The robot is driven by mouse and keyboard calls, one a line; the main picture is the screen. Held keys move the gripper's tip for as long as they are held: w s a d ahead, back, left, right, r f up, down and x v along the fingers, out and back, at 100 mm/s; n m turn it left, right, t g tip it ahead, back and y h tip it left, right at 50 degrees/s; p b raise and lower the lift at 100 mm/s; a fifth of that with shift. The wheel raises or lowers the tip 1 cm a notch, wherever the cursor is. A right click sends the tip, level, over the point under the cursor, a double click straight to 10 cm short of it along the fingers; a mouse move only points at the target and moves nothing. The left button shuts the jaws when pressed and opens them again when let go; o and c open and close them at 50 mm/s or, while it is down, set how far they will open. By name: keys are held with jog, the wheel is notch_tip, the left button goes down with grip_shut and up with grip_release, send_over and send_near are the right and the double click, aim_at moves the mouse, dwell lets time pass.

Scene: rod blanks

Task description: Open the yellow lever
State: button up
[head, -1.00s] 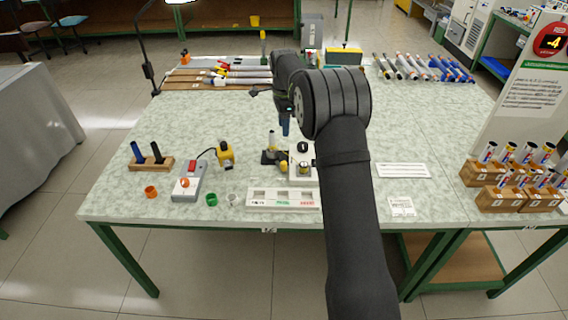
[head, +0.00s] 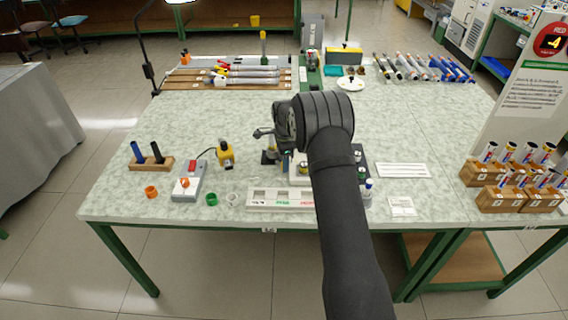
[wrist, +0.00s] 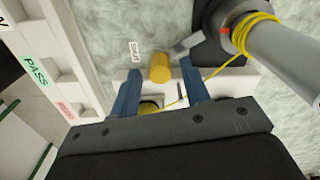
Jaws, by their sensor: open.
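The yellow lever's knob (wrist: 160,67) is a short yellow cylinder in the wrist view, beside a small printed label on the white fixture (wrist: 116,84). My gripper (wrist: 160,66) is open. Its two blue fingers stand apart, one on each side of the knob, and no contact shows. I cannot tell how far the fingertips are above it. In the head view my arm covers most of the fixture (head: 299,181) and hides the knob.
A grey cylinder (wrist: 272,45) wound with yellow cord stands close right of the knob on a black base (wrist: 208,50). A white tray with PASS lettering (wrist: 62,50) lies to the left. The red-buttoned box (head: 188,185) and yellow device (head: 226,154) stand left.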

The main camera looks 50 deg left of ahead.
jog(key=shift+f, duration=0.65)
grip_shut()
